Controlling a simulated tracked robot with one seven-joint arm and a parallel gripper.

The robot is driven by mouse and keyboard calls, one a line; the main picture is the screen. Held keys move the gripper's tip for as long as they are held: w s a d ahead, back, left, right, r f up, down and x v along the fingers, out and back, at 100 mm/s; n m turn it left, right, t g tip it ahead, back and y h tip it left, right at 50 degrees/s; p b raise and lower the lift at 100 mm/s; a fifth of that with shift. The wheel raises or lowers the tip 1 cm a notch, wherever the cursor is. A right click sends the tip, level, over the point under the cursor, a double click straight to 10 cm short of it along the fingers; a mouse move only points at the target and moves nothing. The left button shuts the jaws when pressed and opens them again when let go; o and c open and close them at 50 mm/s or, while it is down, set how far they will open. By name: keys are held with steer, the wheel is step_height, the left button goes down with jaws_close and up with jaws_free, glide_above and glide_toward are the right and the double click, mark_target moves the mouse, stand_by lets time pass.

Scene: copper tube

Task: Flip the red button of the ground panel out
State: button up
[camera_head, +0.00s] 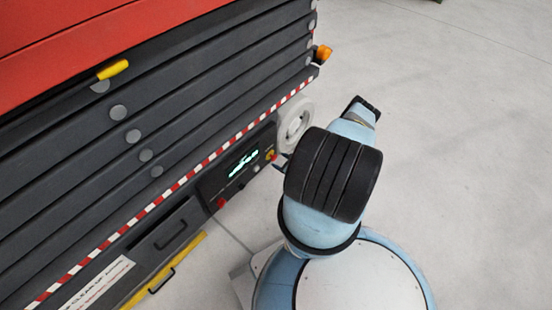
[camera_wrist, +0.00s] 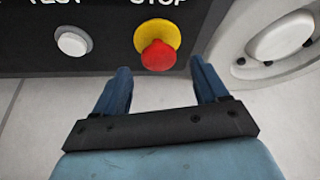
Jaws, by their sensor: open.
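The red button (camera_wrist: 158,55) sits on a round yellow base (camera_wrist: 157,33) on the dark ground panel (camera_wrist: 105,18), under the lettering "STOP". It shows in the wrist view at the top middle. In the head view the panel (camera_head: 228,172) is on the lower side of the lift, and the red and yellow button (camera_head: 271,155) is small beside my arm. My gripper (camera_wrist: 160,80) is open and empty, its two blue fingers pointing at the panel on either side of the button's line. The red button lies between and just beyond the fingertips; I cannot tell whether they touch it.
A white button (camera_wrist: 72,41) is left of the red one. A light wheel (camera_wrist: 280,38) stands close on the right. A second red knob (camera_head: 221,203) is on the panel's left. The orange lamp (camera_head: 323,53) sticks out above. Open floor (camera_head: 470,150) lies right.

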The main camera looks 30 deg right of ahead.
mark_target(275, 159)
steer(key=shift+x, duration=2.6)
